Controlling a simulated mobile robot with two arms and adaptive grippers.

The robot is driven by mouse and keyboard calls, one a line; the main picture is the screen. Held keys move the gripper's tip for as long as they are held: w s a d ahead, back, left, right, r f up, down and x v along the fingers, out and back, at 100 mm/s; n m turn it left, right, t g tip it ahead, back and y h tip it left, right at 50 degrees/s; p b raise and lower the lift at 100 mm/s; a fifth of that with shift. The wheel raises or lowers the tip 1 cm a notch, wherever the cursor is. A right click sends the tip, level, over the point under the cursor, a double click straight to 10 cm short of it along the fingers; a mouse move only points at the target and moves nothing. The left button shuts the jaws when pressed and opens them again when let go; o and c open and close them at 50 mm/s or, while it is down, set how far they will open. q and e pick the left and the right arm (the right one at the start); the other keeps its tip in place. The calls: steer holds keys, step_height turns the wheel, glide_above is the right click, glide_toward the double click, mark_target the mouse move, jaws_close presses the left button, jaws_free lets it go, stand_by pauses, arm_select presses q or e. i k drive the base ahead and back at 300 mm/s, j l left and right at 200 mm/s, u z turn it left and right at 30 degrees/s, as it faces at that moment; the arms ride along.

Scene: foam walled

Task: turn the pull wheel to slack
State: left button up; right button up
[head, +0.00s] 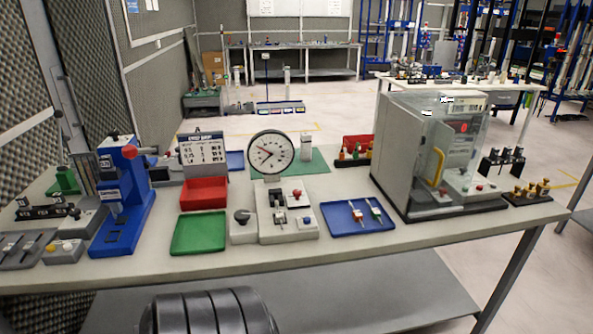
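A round dial gauge (271,152) with a white face and a red needle stands upright on the table over a light grey base unit (287,228). A small grey box with a dark round knob (242,216) sits against the base's left side; this may be the pull wheel, but I see no readable label on it. The base also bears a red knob (297,193) and a small block with a blue button (307,222). Neither of my grippers is in view, and nothing touches the gauge unit.
A green tray (199,233) and a red bin (205,192) are left of the gauge. A blue press (125,195) stands further left. A blue tray (357,217) and a clear-fronted cabinet (440,155) are to the right. The table's front strip (300,258) is clear.

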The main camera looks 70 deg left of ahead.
mark_target(242, 216)
steer(key=u, duration=1.8)
